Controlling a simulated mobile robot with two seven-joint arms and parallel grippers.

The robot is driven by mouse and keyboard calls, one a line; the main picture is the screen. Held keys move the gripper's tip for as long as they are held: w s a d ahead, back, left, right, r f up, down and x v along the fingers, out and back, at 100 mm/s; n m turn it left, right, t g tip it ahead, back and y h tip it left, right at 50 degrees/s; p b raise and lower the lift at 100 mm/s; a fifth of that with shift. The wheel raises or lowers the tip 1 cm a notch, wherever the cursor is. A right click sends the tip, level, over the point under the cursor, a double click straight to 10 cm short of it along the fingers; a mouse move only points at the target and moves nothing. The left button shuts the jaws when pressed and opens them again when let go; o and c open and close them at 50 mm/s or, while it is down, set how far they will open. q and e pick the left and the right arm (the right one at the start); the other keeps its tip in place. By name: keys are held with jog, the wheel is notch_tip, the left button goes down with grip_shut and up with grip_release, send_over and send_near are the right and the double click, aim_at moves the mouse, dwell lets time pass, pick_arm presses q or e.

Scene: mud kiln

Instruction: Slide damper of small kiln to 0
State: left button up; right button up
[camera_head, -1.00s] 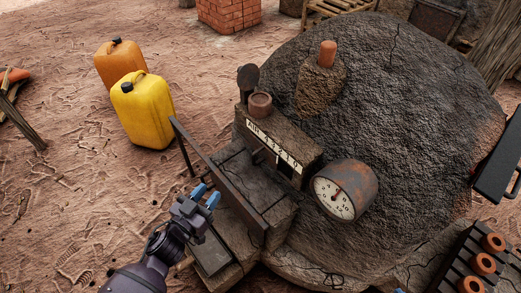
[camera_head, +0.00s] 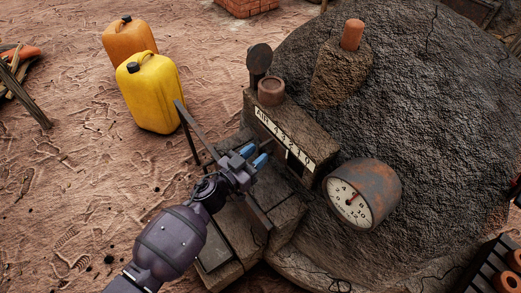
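The small kiln (camera_head: 440,110) is a dark cracked mud dome. On its front left is a block-shaped air box (camera_head: 312,143) with a white scale strip (camera_head: 284,134) marked AIR and numbers. The damper's short handle (camera_head: 267,146) juts out below the strip, left of a dark opening. My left gripper (camera_head: 254,156) is in front of the handle, its two blue fingertips apart with a gap between them. The tips are close to the handle; I cannot tell whether they touch it. The damper's exact reading is too small to tell. My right gripper is not in view.
A round dial gauge (camera_head: 351,203) sticks out right of the air box. A dark metal bar (camera_head: 194,130) stands by the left gripper. Yellow (camera_head: 150,92) and orange (camera_head: 128,40) jerrycans stand on open ground at left. A dark rack (camera_head: 487,268) with clay rings is lower right.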

pick_arm(q)
jog(key=shift+x, duration=1.15)
grip_shut()
